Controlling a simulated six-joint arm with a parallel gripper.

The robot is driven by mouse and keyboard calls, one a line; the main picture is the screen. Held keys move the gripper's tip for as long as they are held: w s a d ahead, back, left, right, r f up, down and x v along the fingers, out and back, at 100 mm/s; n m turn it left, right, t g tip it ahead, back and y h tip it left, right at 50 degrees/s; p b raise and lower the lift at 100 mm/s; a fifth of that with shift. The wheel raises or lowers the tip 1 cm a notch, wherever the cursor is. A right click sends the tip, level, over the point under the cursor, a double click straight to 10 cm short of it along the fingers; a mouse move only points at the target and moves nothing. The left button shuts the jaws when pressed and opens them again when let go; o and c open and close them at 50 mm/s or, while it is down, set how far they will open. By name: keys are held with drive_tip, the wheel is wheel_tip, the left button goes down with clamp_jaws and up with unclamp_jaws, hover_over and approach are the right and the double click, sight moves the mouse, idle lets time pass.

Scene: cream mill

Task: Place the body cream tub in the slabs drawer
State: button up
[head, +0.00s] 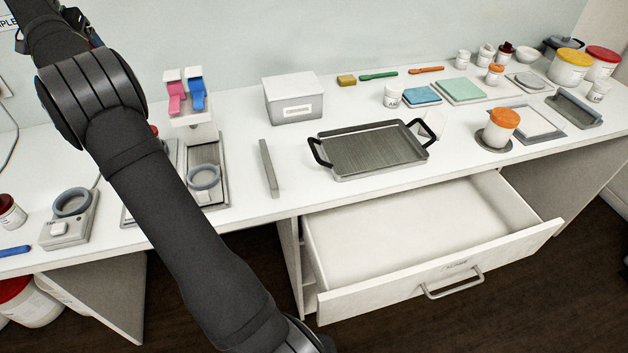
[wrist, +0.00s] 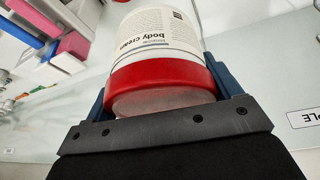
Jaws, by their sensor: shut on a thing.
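The body cream tub (wrist: 158,40) is white with a red lid and fills the upper middle of the wrist view, its label text upside down. My gripper (wrist: 160,95) is shut on it, with blue fingers on both sides of the lid. In the head view my arm crosses the left side, and the gripper and the tub are out of that picture. The drawer (head: 420,225) under the counter is pulled open and looks empty inside. Its front has a metal handle (head: 455,285) and a small label too blurred to read.
A black-handled tray (head: 370,150) lies on the counter behind the drawer. An orange-lidded jar (head: 499,127) stands to the right. The space above the drawer is clear.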

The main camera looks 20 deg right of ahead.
drive_tip(key=shift+r, duration=0.9)
drive_tip(key=w+d+m+h, duration=0.1)
drive_tip(key=w+d+m, duration=0.1)
drive_tip(key=d, duration=2)
drive_tip(key=w+d+m, duration=0.2)
drive_tip(key=d, duration=1.9)
drive_tip(key=s+d+m+g, duration=0.1)
drive_tip(key=s+d, duration=0.4)
drive_tip(key=d, duration=0.7)
drive_tip(key=s+d+m, duration=0.1)
drive_tip(key=s+d, duration=0.5)
drive_tip(key=d, duration=0.7)
drive_tip(key=m+g+h, duration=0.1)
drive_tip(key=m+h, duration=0.1)
drive_tip(key=m, duration=0.2)
hover_over(462, 225)
wheel_tip(462, 225, down, 47)
drive_tip(key=shift+r, duration=0.1)
